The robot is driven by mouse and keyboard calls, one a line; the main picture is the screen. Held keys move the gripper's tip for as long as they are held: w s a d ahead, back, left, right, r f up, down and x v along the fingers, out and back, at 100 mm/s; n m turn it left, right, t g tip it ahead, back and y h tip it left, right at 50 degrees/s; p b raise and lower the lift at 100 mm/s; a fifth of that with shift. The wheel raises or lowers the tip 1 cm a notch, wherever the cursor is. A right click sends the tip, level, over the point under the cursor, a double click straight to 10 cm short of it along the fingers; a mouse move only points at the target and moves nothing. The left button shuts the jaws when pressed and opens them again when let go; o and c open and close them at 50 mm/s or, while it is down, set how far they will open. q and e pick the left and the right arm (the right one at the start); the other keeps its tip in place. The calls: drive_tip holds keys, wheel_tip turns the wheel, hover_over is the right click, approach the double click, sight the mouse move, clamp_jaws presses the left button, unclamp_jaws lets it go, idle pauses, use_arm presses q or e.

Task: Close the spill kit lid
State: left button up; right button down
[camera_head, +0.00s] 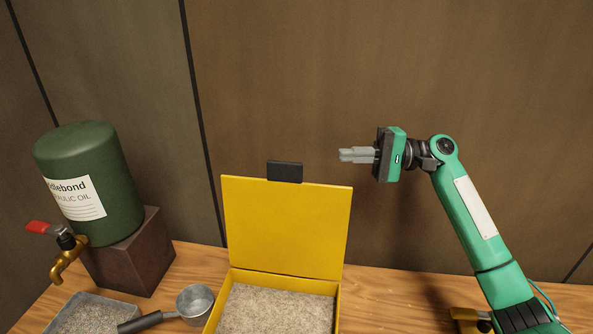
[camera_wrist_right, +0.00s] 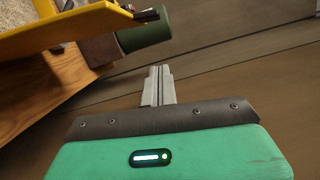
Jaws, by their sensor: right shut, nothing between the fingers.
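The yellow spill kit box (camera_head: 338,310) stands on the bench, filled with a grey-beige granular material. Its yellow lid (camera_head: 285,228) is open and stands nearly upright at the back, with a black tab (camera_head: 285,171) at its top edge. My right gripper (camera_head: 342,155) is shut and empty, pointing left. In the head view it is to the right of the tab and slightly above the lid's top edge, apart from both. In the right wrist view my right gripper (camera_wrist_right: 157,70) has its fingers together, and the lid edge (camera_wrist_right: 100,18) shows at upper left. My left gripper is not in view.
A green oil drum (camera_head: 88,165) with a red-handled brass tap sits on a brown block (camera_head: 130,262) at left. A metal scoop (camera_head: 195,303) and a grey tray (camera_head: 85,314) lie in front of it. The bench right of the box (camera_head: 385,300) is largely clear. A panelled wall stands behind.

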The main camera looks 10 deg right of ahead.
sight(300, 166)
drive_tip(key=a+p, duration=0.2)
drive_tip(key=a, duration=0.1)
drive_tip(key=a+p, duration=0.2)
drive_tip(key=a, duration=0.2)
drive_tip(key=a+p, duration=0.2)
drive_tip(key=a, duration=0.2)
drive_tip(key=shift+s, duration=0.4)
drive_tip(key=shift+s+a+f, duration=0.1)
drive_tip(key=shift+s+a, duration=0.05)
drive_tip(key=shift+s, duration=0.1)
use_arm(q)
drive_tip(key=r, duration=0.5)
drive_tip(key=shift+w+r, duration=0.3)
use_arm(e)
drive_tip(key=shift+a, duration=0.1)
